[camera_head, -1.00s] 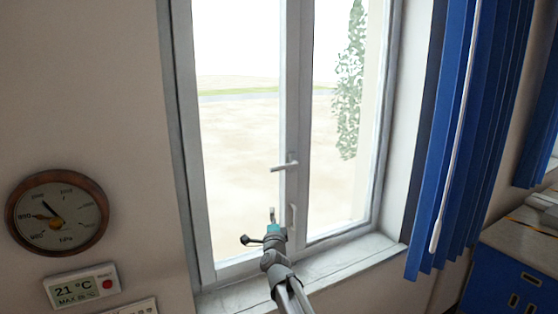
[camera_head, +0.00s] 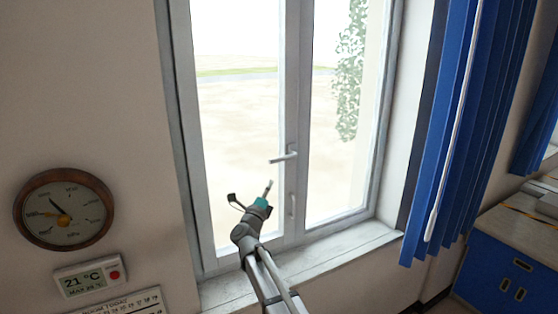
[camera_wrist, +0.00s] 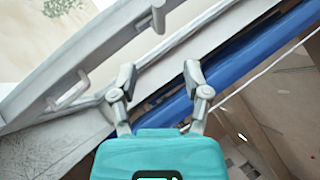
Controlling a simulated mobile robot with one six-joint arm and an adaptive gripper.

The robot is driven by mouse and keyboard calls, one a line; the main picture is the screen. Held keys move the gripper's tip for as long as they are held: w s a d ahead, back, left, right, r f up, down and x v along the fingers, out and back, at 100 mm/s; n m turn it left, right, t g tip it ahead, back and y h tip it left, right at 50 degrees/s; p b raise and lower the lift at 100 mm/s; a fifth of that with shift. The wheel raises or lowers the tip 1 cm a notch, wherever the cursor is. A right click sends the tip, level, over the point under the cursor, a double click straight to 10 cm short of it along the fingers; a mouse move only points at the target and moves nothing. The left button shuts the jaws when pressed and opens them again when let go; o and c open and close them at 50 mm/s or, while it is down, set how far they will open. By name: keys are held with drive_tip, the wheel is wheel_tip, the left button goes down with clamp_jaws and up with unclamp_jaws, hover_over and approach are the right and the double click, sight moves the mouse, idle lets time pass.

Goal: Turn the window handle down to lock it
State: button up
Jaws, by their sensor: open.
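The window handle (camera_head: 284,157) is a pale lever on the middle post of the window. In the head view it lies nearly level, its free end pointing left. My gripper (camera_head: 252,194) is below and slightly left of the handle in that picture, apart from it. Its fingers are spread with nothing between them. In the wrist view my gripper (camera_wrist: 160,75) also shows open and empty. Two pale fittings show on the tilted window frame there, and I cannot tell surely which one is the lever.
A fixed pull grip (camera_head: 292,207) sits on the post below the handle. The sill (camera_head: 325,262) runs underneath and looks clear. Blue blinds (camera_head: 465,130) hang at the right.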

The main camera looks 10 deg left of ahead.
sight(282, 159)
drive_tip(key=shift+w, duration=0.15)
drive_tip(key=p+x, duration=0.5)
drive_tip(key=x, duration=0.8)
drive_tip(key=shift+w+r, duration=0.15)
drive_tip(key=shift+w, duration=0.1)
